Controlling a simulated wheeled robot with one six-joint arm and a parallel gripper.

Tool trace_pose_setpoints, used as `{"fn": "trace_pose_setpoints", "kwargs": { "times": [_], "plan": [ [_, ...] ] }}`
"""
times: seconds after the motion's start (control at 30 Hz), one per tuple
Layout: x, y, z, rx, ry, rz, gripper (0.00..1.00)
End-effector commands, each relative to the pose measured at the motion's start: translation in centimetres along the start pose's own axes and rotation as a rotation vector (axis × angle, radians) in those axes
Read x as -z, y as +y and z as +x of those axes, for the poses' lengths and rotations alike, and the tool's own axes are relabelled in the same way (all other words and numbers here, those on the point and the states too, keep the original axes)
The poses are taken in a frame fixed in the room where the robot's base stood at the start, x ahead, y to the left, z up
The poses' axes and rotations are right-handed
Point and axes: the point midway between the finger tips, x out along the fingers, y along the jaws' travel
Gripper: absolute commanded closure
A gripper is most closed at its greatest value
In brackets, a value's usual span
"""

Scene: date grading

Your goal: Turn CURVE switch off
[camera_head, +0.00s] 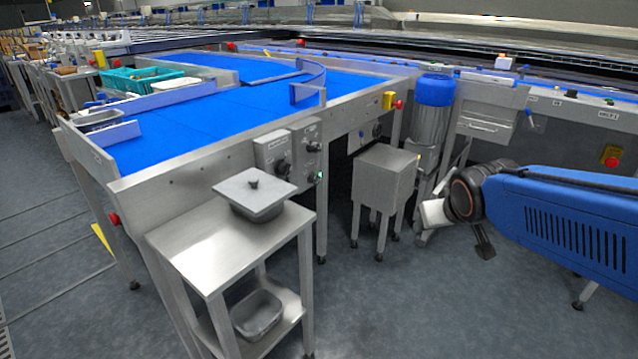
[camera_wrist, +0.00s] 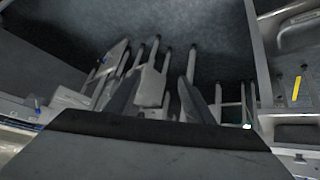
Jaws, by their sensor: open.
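Two grey control boxes with dark rotary knobs are mounted on the side of the blue-belted conveyor (camera_head: 220,105) in the head view. The left box (camera_head: 272,150) has one large knob visible. The right box (camera_head: 306,138) has dark knobs, and a small green light (camera_head: 319,177) glows at its lower edge. Their labels are too small to read, so I cannot tell which is the CURVE switch. My gripper (camera_head: 484,242) hangs at the right, well apart from both boxes, partly hidden by my wrist. In the wrist view my gripper (camera_wrist: 158,98) shows two separated dark fingers with nothing held.
A steel side table (camera_head: 190,245) with a lidded pan (camera_head: 254,195) stands before the boxes. A steel cabinet on legs (camera_head: 385,180) stands between them and my gripper. Red emergency buttons (camera_head: 398,104) sit on the frames. Floor is open at the front centre.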

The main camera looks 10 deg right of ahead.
Motion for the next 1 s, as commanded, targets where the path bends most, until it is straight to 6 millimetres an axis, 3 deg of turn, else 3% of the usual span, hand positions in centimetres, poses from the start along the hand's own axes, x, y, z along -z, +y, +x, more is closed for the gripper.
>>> {"fn": "trace_pose_setpoints", "kwargs": {
  "times": [0.2, 0.5, 0.73, 1.0],
  "plan": [
    [6.6, 0.7, 5.2, -0.013, 0.138, -0.04, 0.52],
    [14.1, -0.2, 12.2, 0.047, 0.328, -0.106, 0.52],
    [18.1, -2.3, 17.4, 0.152, 0.459, -0.149, 0.52],
    [20.3, -5.7, 23.0, 0.335, 0.591, -0.176, 0.52]
  ]
}}
